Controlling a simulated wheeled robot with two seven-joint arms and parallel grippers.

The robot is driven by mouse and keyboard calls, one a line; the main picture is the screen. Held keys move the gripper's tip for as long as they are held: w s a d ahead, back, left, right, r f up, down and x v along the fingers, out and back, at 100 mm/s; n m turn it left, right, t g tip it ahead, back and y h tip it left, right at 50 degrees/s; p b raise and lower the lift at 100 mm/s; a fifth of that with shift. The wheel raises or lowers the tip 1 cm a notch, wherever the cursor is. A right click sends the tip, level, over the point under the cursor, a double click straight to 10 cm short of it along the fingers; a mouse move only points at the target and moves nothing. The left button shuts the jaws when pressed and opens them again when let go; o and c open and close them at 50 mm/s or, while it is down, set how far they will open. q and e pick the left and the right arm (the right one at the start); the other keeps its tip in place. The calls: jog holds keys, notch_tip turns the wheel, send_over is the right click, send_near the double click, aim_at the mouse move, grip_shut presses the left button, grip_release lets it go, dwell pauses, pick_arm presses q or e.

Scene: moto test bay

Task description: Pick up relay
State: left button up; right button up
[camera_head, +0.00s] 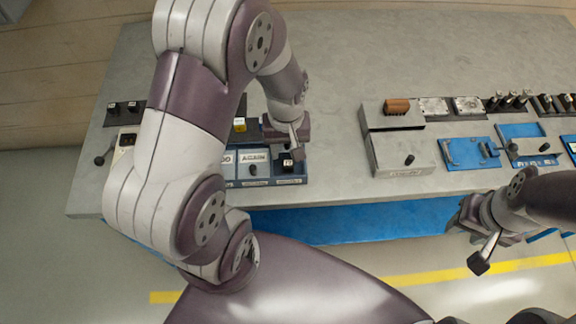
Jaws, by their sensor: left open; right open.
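I cannot tell for certain which part is the relay. A small black block with a pale mark (287,164) sits in the right part of a blue labelled panel (290,181) on the bench. My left gripper (297,153) is open, just above and behind that block; a gap between them is hard to judge. A brown ribbed block (396,106) lies on a grey box farther right. My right gripper (477,262) is open and empty, in front of the bench's front edge at the right. My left arm hides part of the blue panel.
The grey bench (335,70) has clear room at its back and between the blue panel and the grey box (404,154). Blue fixtures (466,155) and several black parts stand at the right. A yellow-topped part (239,125) is beside my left arm.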

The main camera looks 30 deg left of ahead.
aim_at(288, 163)
pick_arm(q)
jog(key=f, duration=0.6)
jog(key=shift+s+d, duration=0.15)
jog(key=shift+d, duration=0.15)
jog(key=shift+f, duration=0.1)
jog(key=c, duration=0.7)
jog(key=shift+r, duration=0.2)
